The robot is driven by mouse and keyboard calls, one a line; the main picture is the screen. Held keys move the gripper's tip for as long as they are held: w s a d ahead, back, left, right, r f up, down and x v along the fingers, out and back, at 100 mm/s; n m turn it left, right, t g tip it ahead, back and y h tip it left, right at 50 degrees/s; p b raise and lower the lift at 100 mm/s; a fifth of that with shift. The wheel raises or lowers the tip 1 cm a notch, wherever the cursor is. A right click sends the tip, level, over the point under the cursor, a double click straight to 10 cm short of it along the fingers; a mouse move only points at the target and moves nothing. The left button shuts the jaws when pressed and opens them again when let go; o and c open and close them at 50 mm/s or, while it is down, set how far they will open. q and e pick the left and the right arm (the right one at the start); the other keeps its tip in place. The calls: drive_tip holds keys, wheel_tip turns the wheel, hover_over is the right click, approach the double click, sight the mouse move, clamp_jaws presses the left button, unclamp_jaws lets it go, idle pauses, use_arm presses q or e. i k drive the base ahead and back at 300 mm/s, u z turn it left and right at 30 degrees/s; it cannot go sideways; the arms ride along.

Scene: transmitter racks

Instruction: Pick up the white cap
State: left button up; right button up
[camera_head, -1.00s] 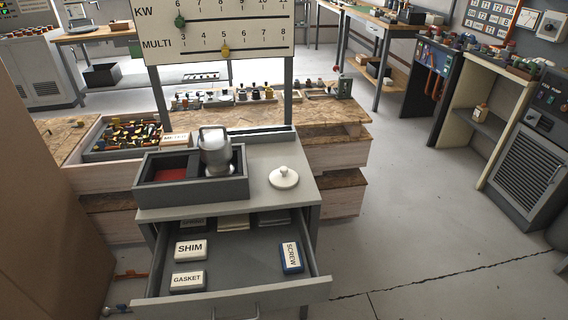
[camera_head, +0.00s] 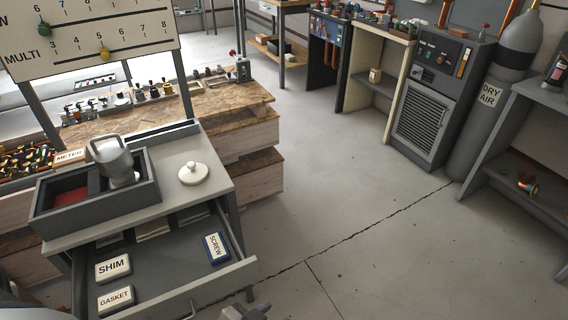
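The white cap (camera_head: 194,173) is a round lid with a small knob. It lies on the grey cabinet top, right of the dark two-part box (camera_head: 101,199). A grey piece of one of my grippers (camera_head: 245,311) just shows at the bottom edge, in front of the open drawer and well apart from the cap.
The open drawer (camera_head: 177,298) holds boxes marked SHIM (camera_head: 113,267), GASKET (camera_head: 115,298) and SCREW (camera_head: 216,247). A metal canister (camera_head: 112,160) stands tilted in the dark box. A signboard (camera_head: 95,35) stands behind. The floor to the right is clear.

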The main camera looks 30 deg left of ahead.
sight(193, 173)
drive_tip(key=z, duration=0.6)
drive_tip(key=i, duration=1.45)
drive_tip(key=u, duration=3.7)
